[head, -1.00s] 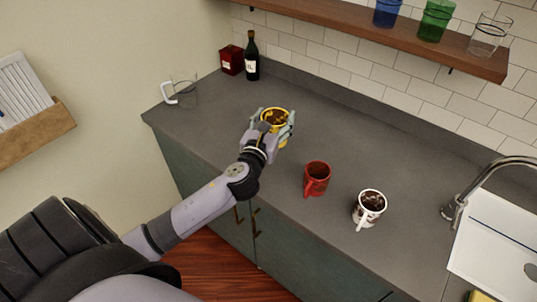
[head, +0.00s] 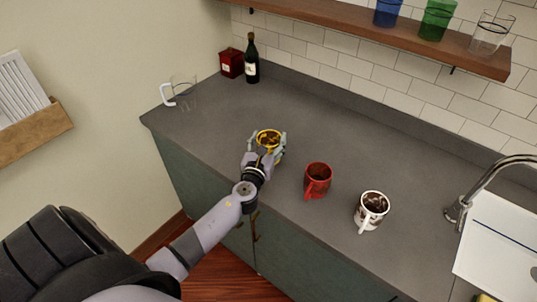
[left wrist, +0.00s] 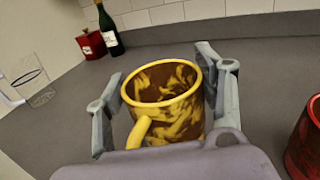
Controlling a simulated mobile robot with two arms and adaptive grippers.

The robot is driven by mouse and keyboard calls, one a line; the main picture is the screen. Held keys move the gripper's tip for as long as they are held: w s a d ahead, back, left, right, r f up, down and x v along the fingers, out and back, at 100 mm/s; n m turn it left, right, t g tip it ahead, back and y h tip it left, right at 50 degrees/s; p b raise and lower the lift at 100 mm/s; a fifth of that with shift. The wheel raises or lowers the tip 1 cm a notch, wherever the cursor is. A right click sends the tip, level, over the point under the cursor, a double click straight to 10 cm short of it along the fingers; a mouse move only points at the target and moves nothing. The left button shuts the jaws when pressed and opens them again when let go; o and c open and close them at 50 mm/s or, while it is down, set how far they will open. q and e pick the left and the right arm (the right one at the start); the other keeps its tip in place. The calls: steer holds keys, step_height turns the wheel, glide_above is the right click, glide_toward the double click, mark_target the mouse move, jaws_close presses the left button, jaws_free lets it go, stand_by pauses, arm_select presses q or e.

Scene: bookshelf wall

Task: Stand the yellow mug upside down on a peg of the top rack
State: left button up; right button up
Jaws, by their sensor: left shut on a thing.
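The yellow mug (head: 268,138) is upright, with dark brown patches inside and on its wall. It also shows in the left wrist view (left wrist: 178,118), its handle pointing toward the wrist. My left gripper (head: 271,143) is shut on it, one finger on each side of the body. I cannot tell for sure how far the mug's base is above the counter. No peg rack shows in these frames. My right gripper is not in view.
On the grey counter (head: 215,125), a red mug (head: 318,180) and a white mug (head: 371,211) stand to the right. A bottle (head: 252,62), red box (head: 231,63) and clear mug (head: 183,92) are at the back left. A wooden shelf (head: 350,22) holds glasses; a sink (head: 500,245) is right.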

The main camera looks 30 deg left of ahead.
mark_target(269, 151)
arm_select(q)
step_height(269, 151, down, 4)
steer(key=shift+r+b, duration=0.2)
steer(key=shift+b, duration=0.75)
steer(key=shift+f, duration=0.3)
steer(key=shift+f+b, duration=0.25)
steer(key=shift+b, duration=0.05)
steer(key=o, duration=2)
steer(key=shift+c, duration=0.2)
steer(key=shift+r, duration=0.1)
